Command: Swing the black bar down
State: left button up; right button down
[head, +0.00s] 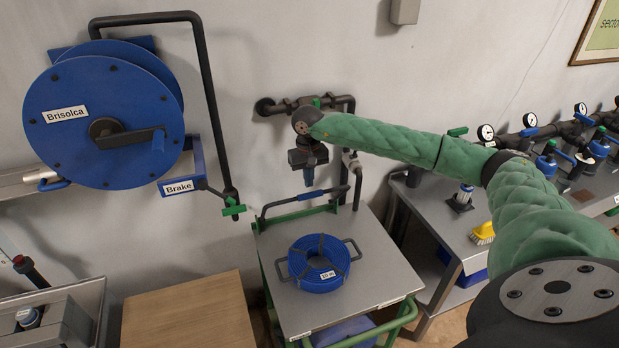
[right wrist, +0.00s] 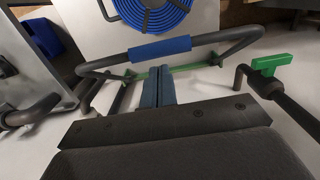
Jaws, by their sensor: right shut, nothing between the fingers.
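The black bar (head: 283,202) with a blue sleeve (head: 311,195) stands at the back edge of the grey-topped cart (head: 375,275), above a green rail. In the right wrist view the bar (right wrist: 207,40) crosses the picture, its blue sleeve (right wrist: 160,49) in the middle. My right gripper (head: 308,184) points down just above the sleeve in the head view. In the right wrist view its fingers (right wrist: 158,88) are together and empty, tips just short of the sleeve in the picture; I cannot tell whether they touch. My left gripper is in neither view.
A blue hose coil (head: 318,262) lies on the cart top. Black wall pipes (head: 345,105) run close behind my right gripper. A blue reel (head: 105,115) hangs at left, beside a pipe with a green valve (head: 233,209). A gauge bench (head: 445,225) stands right.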

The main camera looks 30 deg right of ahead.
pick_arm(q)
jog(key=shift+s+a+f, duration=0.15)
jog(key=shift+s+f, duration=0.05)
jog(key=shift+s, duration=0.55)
pick_arm(e)
jog(key=shift+s+f, duration=0.3)
jog(key=shift+f, duration=0.05)
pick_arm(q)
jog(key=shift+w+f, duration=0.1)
pick_arm(e)
jog(key=shift+f, duration=0.1)
